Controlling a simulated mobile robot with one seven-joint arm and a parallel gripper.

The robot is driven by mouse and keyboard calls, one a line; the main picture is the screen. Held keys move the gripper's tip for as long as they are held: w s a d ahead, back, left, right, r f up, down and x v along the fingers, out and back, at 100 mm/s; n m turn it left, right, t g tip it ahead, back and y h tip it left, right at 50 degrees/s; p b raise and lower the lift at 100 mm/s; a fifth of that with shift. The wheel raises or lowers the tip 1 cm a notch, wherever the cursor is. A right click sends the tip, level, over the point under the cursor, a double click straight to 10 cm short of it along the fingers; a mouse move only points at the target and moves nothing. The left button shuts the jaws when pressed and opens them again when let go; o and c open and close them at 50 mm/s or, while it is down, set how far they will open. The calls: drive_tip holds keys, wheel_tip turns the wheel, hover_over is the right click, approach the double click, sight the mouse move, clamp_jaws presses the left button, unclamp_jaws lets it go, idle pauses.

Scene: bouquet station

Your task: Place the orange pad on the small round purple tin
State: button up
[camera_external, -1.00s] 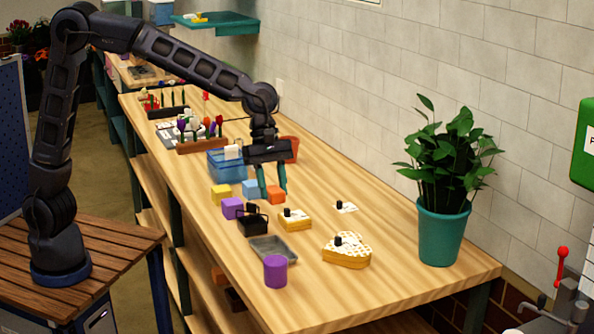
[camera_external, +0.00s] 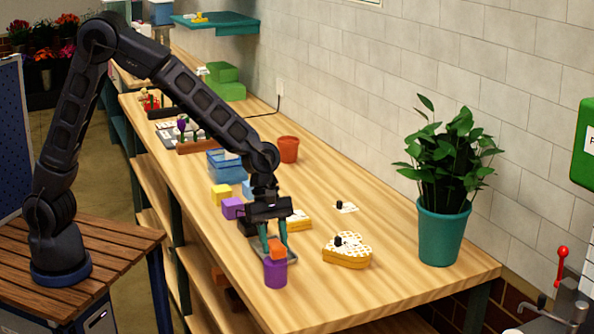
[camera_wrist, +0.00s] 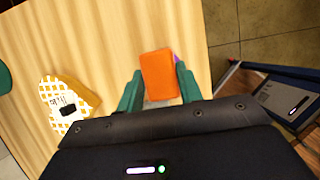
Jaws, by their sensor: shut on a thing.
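The orange pad (camera_external: 277,249) is a small block held between the teal fingers of my gripper (camera_external: 277,240). In the wrist view the pad (camera_wrist: 159,76) sits between the two fingertips of my gripper (camera_wrist: 158,88). The small round purple tin (camera_external: 275,274) stands upright near the table's front edge, directly below the pad in the external view. In the wrist view only a sliver of the tin (camera_wrist: 176,58) shows at the pad's right side; the pad hides the rest. I cannot tell whether the pad touches the tin.
A grey tray (camera_external: 288,256) is just behind the tin, partly hidden by my gripper. A yellow heart-shaped box (camera_external: 346,254) lies to the right. Purple (camera_external: 232,208) and yellow (camera_external: 220,193) blocks are farther back. A potted plant (camera_external: 441,235) stands at the right. The table's front right is clear.

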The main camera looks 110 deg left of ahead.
drive_tip(key=shift+f, duration=0.75)
drive_tip(key=shift+f, duration=0.15)
drive_tip(key=o, duration=1)
drive_tip(key=shift+c, duration=0.2)
